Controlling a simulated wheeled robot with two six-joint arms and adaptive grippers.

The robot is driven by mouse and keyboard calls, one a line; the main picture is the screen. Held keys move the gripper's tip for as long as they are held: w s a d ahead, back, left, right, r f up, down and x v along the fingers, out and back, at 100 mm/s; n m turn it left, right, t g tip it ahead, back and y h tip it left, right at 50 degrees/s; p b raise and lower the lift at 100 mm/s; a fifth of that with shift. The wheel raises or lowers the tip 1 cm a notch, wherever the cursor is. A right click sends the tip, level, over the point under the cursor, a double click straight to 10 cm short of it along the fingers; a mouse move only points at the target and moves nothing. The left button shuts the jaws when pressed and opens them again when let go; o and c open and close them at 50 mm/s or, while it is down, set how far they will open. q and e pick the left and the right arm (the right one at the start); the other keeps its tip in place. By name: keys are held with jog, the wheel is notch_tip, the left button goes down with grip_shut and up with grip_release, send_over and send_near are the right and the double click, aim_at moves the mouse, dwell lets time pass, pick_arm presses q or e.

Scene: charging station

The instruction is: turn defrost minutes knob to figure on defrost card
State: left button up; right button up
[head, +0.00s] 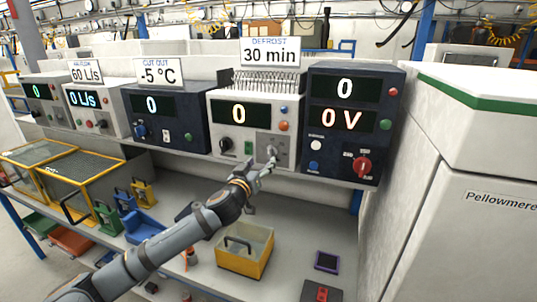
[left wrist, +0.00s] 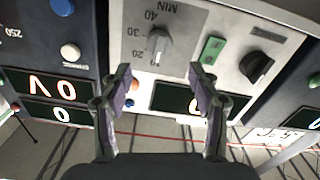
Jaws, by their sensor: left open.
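The defrost card (head: 270,52) reads "30 min" and stands on top of the white unit (head: 215,125), whose display (head: 240,113) shows 0. The grey minutes knob (head: 271,152) is on the unit's lower right. In the left wrist view, the knob (left wrist: 158,45) sits on a grey dial plate (left wrist: 182,18) marked MIN, with 20, 30 and 40 legible; I cannot tell its exact setting. My left gripper (head: 268,168) is just in front of and below the knob. In the wrist view my left gripper (left wrist: 162,84) is open, with the knob beyond the fingertips, apparently untouched. My right gripper is out of view.
A black knob (head: 226,144) and green switch (head: 249,148) lie left of the minutes knob. A dark unit with a red knob (head: 362,166) stands at right. A white cabinet (head: 440,200) bounds the right side.

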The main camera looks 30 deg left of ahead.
aim_at(268, 154)
pick_arm(q)
jog(key=p+x, duration=0.3)
jog(key=x, duration=0.4)
jog(key=shift+d+r, duration=0.1)
jog(key=shift+w, duration=0.45)
jog(key=shift+c, duration=0.2)
jog(key=c, duration=1.1)
